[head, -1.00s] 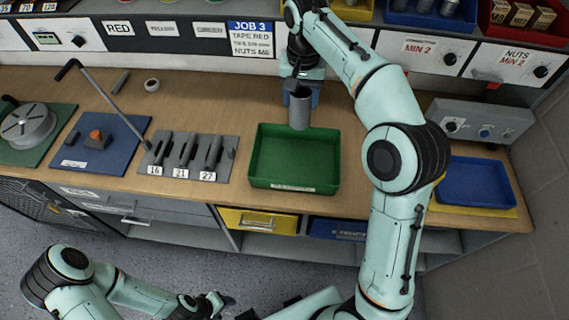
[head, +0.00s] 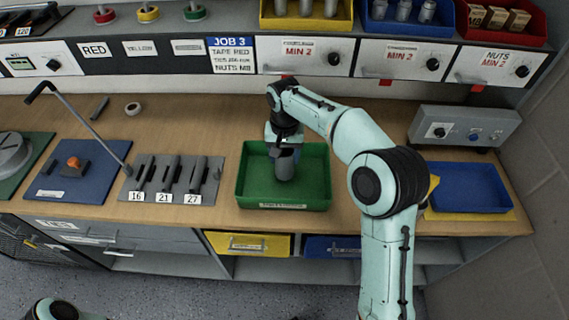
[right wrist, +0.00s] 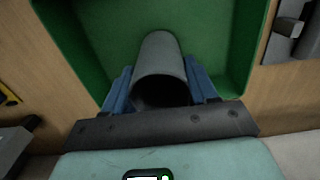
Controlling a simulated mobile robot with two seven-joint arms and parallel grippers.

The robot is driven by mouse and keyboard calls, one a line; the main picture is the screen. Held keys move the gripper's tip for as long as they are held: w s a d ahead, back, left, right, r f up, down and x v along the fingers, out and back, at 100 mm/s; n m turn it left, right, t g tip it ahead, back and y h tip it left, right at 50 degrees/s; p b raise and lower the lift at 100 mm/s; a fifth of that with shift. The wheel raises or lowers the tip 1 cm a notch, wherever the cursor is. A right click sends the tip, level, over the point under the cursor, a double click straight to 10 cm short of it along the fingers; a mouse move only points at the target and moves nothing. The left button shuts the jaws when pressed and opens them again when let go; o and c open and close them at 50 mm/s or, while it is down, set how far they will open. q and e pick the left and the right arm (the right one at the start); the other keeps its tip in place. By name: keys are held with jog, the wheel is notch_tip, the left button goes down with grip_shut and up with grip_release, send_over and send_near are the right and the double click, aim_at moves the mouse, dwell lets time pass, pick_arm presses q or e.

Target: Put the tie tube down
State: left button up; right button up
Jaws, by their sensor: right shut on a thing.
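The tie tube (head: 285,168) is a grey open-ended cylinder. My right gripper (head: 284,148) is shut on it, and the tube is inside the outline of the green tray (head: 325,190). In the right wrist view the tube (right wrist: 160,62) lies between the two blue fingers (right wrist: 160,88), its dark open end facing the camera and its far part over the green tray floor (right wrist: 95,30). I cannot tell whether the tube touches the floor. My left gripper is not in view.
A tool rack (head: 209,190) with slots labelled 16, 21 and 27 stands left of the green tray. A blue tray (head: 470,188) and a grey control box (head: 465,127) are at the right. Shelf bins (head: 300,22) stand above the back.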

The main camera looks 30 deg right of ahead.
aim_at(284, 164)
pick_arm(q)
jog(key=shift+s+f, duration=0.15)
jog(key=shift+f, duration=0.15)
pick_arm(e)
jog(key=shift+f, duration=1.9)
pick_arm(q)
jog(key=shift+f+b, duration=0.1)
jog(key=shift+b, duration=0.2)
pick_arm(e)
jog(key=shift+f, duration=0.1)
jog(key=o, duration=1)
jog(key=shift+o, duration=0.2)
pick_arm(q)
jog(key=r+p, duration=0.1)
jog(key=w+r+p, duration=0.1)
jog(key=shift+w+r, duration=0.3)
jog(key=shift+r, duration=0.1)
pick_arm(e)
notch_tip(284, 164, up, 12)
